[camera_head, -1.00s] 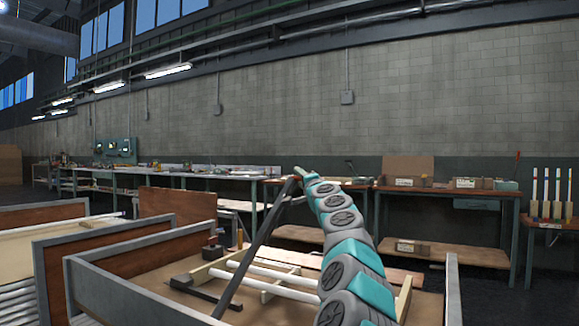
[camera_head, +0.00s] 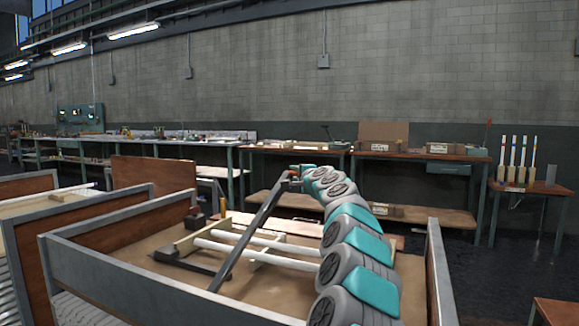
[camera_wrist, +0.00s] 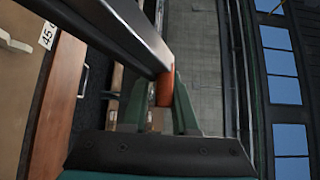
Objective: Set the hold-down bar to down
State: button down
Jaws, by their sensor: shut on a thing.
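The hold-down bar (camera_head: 245,232) is a long dark grey bar. It slants up steeply from the low left to the right above a shallow tray. Its orange end grip (camera_wrist: 165,88) shows in the wrist view. My gripper (camera_head: 291,178) is shut on that end and holds the bar raised. In the wrist view the grip is between the two green fingers, and the bar (camera_wrist: 125,30) runs to the upper left. My arm hides part of the tray.
The tray has raised grey-edged walls (camera_head: 150,287) at the front and right. A black fixture (camera_head: 184,263) lies at its left. Work benches (camera_head: 420,157) line the back wall. A rack of several upright tubes (camera_head: 515,185) stands at the right.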

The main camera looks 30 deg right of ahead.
jog(key=shift+w+a+f, duration=0.1)
jog(key=shift+w+f, duration=0.15)
jog(key=shift+f, duration=0.25)
jog(key=c, duration=0.8)
grip_release()
jog(key=shift+w, duration=0.1)
